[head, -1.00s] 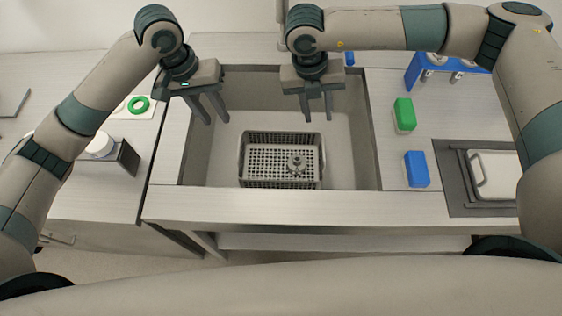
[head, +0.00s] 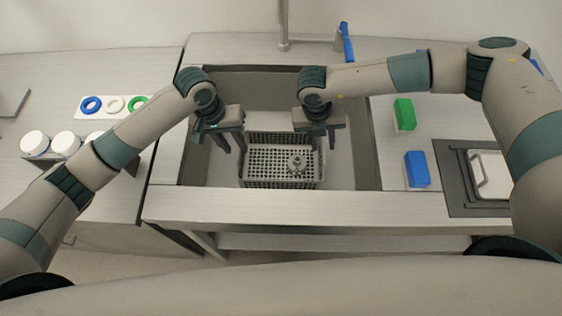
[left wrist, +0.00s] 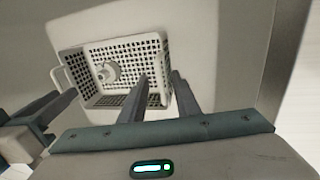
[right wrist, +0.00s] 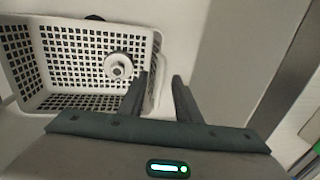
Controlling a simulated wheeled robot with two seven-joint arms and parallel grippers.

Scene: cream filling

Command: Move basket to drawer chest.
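A grey-white perforated basket (head: 247,180) sits on the floor of the sink (head: 355,170), with a small round metal part (head: 297,163) inside it. The basket also shows in the left wrist view (left wrist: 85,42) and the right wrist view (right wrist: 80,103). My left gripper (head: 228,143) is open and empty above the basket's left end. My right gripper (head: 322,142) is open and empty above its right end. In each wrist view the fingers appear on either side of the basket's end rim, but I cannot tell any contact. No drawer chest is clearly identifiable.
Green (head: 404,114) and blue (head: 417,169) blocks lie right of the sink, near a white-lidded tray (head: 494,175). A faucet (head: 283,25) stands behind. The left counter holds white round containers (head: 35,143) and coloured rings (head: 91,104). The sink walls surround the basket.

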